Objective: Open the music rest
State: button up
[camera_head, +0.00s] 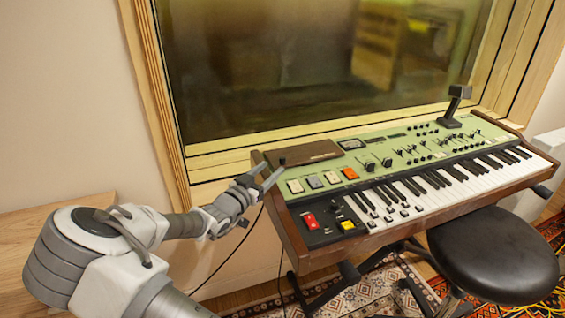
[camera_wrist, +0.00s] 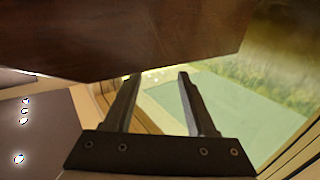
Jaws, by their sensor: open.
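The music rest appears to be the dark brown flat panel (camera_head: 303,152) lying folded down on the back left of the green-topped keyboard (camera_head: 375,148). A small dark knob (camera_head: 282,161) shows near its front left. My gripper (camera_head: 270,174) is open beside the keyboard's left end, close to the panel's left side. In the wrist view my gripper (camera_wrist: 159,75) has its two fingers apart with nothing held between them. A dark brown wooden surface (camera_wrist: 140,35) fills the top of that view; I cannot tell whether it is the rest or the keyboard's end.
A wood-framed window (camera_head: 310,65) stands behind the keyboard. A black lamp-like stand (camera_head: 453,108) sits at its back right. A round black stool (camera_head: 492,250) is in front. Cables and a patterned rug (camera_head: 370,290) lie on the floor. The wall side at left is mostly clear.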

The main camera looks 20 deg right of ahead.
aim_at(281, 159)
jog(key=b+x, duration=0.1)
jog(key=x, duration=0.6)
jog(key=shift+w+d, duration=0.25)
jog(key=shift+w, duration=0.05)
grip_shut()
dwell(1.0)
